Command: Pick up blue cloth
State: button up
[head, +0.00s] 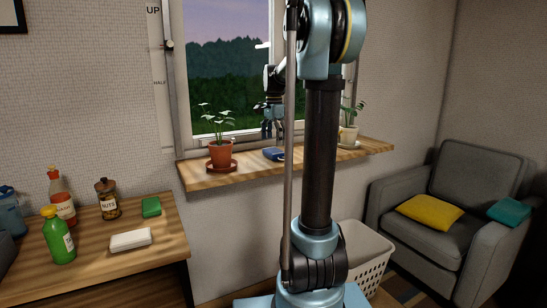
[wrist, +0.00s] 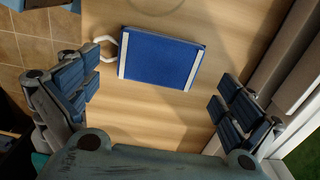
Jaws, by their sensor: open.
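The blue cloth (head: 273,154) lies flat on the wooden window sill (head: 210,181), between two potted plants, partly hidden by my arm. In the wrist view the blue cloth (wrist: 161,58) is a folded blue rectangle with white bands at its two short ends. A white loop sticks out at its left end. My gripper (head: 272,131) hangs above the cloth, in front of the window. In the wrist view my gripper (wrist: 155,88) is open, its fingers wide apart with nothing between them. The cloth lies ahead of the fingers, towards the top of the picture.
A plant in an orange pot (head: 221,154) stands left of the cloth, and a plant in a pale pot (head: 349,134) stands right. A laundry basket (head: 363,252) is below the sill. A teal cloth (head: 509,211) lies on the armchair (head: 474,180). Bottles stand on the left table (head: 92,257).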

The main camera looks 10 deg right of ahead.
aim_at(274, 150)
jog(key=shift+f, duration=1.95)
jog(key=c, duration=0.9)
jog(key=shift+o, duration=0.2)
